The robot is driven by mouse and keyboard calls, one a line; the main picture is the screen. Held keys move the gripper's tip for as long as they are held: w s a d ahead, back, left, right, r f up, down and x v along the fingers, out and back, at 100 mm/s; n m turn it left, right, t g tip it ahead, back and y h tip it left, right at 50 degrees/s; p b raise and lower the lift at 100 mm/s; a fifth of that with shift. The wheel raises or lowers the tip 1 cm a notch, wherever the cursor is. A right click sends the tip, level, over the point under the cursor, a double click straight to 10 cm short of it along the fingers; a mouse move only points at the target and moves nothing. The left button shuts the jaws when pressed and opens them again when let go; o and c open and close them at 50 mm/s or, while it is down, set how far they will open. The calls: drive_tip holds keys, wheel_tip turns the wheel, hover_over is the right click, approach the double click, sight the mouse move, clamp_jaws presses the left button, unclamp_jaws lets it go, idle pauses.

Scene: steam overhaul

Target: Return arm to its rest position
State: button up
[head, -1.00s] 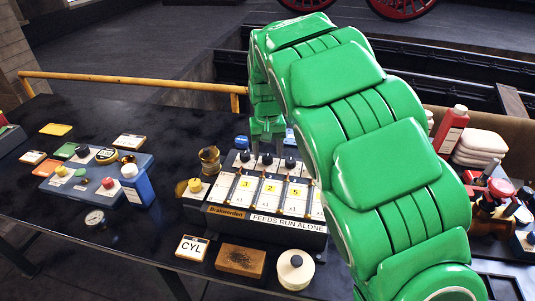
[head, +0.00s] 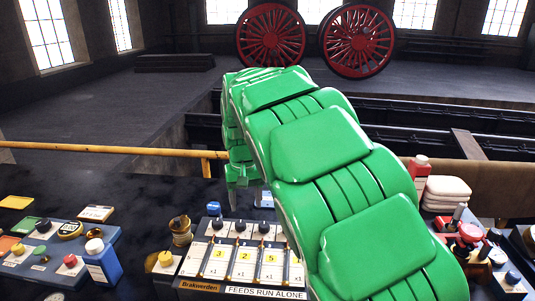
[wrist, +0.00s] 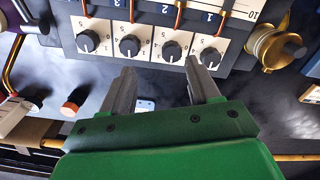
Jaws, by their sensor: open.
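My green arm (head: 325,150) arches across the right half of the head view. My gripper (head: 241,178) hangs at its far end, above the back of the dark bench and behind the knob panel. In the wrist view my gripper (wrist: 160,82) shows two grey fingers apart with nothing between them. The panel with a row of black knobs (wrist: 130,45) lies beyond the fingertips, apart from them as far as I can tell. In the head view this panel (head: 240,255) carries number cards and a "FEEDS RUN ALONE" label, and my arm hides its right end.
A blue block with buttons (head: 60,250) sits at left, and a brass fitting (head: 181,230) beside the panel. A red bottle (head: 419,172), folded white cloths (head: 447,190) and red valve parts (head: 470,235) stand at right. A yellow rail (head: 110,149) runs behind the bench.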

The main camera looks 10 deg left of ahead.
drive_tip(key=s+d+r+m, duration=0.3)
drive_tip(key=s+d+r, duration=0.1)
drive_tip(key=s+d, duration=1.1)
drive_tip(key=s+d+f+g, duration=0.1)
drive_tip(key=s+d+f, duration=0.1)
drive_tip(key=s+d, duration=0.4)
drive_tip(key=s+d+f, duration=0.2)
drive_tip(key=s+d, duration=0.4)
drive_tip(key=s, duration=1.1)
drive_tip(key=shift+s+d+m+g, duration=0.2)
drive_tip(key=shift+s+m+g, duration=0.1)
drive_tip(key=shift+m+g, duration=0.1)
